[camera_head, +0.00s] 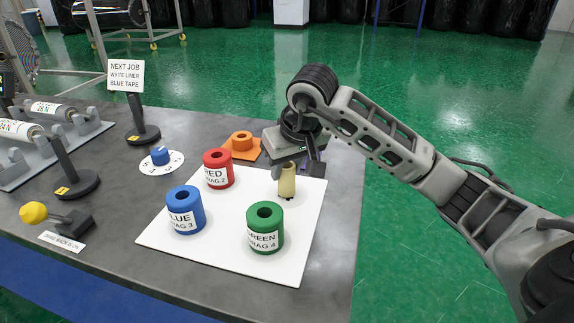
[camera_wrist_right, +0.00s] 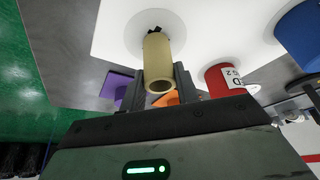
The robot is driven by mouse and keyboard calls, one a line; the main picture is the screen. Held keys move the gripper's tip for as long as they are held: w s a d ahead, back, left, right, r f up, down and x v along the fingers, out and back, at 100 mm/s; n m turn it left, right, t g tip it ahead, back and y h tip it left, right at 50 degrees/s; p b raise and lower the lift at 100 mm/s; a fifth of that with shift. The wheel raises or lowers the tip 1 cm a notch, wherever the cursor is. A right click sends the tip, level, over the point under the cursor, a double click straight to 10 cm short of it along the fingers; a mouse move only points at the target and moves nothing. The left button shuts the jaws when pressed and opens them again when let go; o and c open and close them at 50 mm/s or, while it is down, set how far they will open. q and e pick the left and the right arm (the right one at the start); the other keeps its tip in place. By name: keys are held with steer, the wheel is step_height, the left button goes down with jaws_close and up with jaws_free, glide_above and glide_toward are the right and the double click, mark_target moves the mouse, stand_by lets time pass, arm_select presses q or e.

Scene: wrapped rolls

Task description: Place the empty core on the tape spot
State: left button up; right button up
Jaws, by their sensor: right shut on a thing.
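The empty core (camera_head: 287,182) is a short tan tube, roughly upright over the right back part of the white board (camera_head: 220,260). My right gripper (camera_head: 291,166) is shut on it. In the right wrist view the core (camera_wrist_right: 158,62) sits between the fingers, its open end facing the camera. Its far end is over a pale round patch (camera_wrist_right: 175,24) on the board, with a small dark mark beside it. I cannot tell whether the core touches the board. No spot has a readable tape label. My left gripper is not in view.
Red (camera_head: 218,169), blue (camera_head: 185,210) and green (camera_head: 265,228) rolls stand on the board. Behind it are an orange ring (camera_head: 242,140) on an orange pad and a purple pad (camera_wrist_right: 122,92). A blue knob (camera_head: 160,155) on a white disc and a sign (camera_head: 126,76) stand left.

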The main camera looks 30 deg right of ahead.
steer(key=shift+f, duration=0.15)
steer(key=o, duration=1)
steer(key=shift+c, duration=0.2)
steer(key=shift+r, duration=0.35)
steer(key=v, duration=1.1)
steer(key=shift+s+r+p, duration=0.15)
steer(key=shift+r+p, duration=0.15)
steer(key=shift+p, duration=0.05)
